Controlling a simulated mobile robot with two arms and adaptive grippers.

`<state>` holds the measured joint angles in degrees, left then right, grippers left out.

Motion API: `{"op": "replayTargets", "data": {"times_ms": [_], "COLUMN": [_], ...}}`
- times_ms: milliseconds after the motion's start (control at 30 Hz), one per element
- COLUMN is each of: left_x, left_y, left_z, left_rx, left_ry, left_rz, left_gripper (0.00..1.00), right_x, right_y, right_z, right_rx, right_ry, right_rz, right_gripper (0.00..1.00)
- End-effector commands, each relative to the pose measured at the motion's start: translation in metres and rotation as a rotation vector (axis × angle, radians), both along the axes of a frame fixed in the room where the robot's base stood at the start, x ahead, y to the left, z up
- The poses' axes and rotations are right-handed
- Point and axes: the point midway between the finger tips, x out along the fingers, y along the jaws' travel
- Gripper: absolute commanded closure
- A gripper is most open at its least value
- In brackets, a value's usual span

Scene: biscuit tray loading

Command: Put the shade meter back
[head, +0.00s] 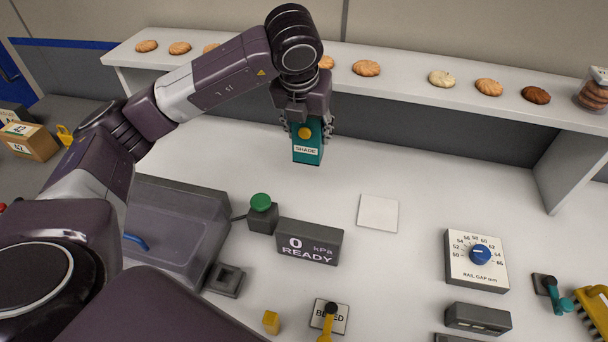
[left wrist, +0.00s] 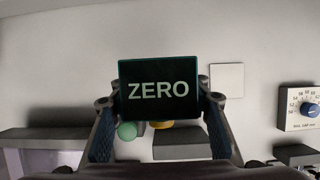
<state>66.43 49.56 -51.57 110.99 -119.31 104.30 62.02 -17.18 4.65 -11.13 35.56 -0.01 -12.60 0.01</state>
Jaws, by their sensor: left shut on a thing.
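The shade meter (head: 308,153) is a teal box with a yellow button and a SHADE label. My left gripper (head: 306,126) is shut on it, fingers on both sides, and holds it over the rear middle of the white worktop. In the left wrist view the meter (left wrist: 160,108) shows a dark screen reading ZERO between the fingers. A plain white square tile (head: 378,213) lies to the right of and nearer than the meter. A small dark square holder (head: 226,280) with a recess stands at front left. My right gripper is not in view.
A raised white shelf (head: 410,88) with biscuits runs along the back. A green button (head: 261,203), a pressure display (head: 309,243), a grey lidded box (head: 180,222) and a rail gap dial (head: 477,262) stand on the worktop. Space around the tile is clear.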

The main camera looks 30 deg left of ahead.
Motion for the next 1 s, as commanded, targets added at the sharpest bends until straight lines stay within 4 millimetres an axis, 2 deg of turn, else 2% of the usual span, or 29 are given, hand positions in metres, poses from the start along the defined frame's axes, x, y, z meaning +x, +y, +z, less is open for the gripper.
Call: {"op": "replayTargets", "data": {"times_ms": [33,200,333,567,800,1000], "left_x": [-0.001,-0.002,-0.001,0.000,0.000,0.001], "left_y": [0.001,0.001,0.001,0.001,0.001,0.001], "left_z": [-0.011,-0.056,-0.082,-0.104,-0.137,-0.143], "left_rx": [0.002,0.001,0.000,0.000,0.001,-0.001], "left_ry": [0.005,0.006,0.002,-0.001,-0.001,-0.004], "left_rz": [0.001,0.001,0.002,0.001,0.003,0.001], "left_gripper": [0.97,0.97,0.97,0.97,0.97,0.97], "right_x": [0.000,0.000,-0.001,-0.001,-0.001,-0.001], "right_y": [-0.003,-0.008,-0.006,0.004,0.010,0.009], "right_z": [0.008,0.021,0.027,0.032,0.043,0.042], "right_rx": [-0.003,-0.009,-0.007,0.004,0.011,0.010], "right_ry": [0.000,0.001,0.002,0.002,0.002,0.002], "right_rz": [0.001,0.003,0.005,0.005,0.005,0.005], "right_gripper": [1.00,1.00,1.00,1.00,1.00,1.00]}}
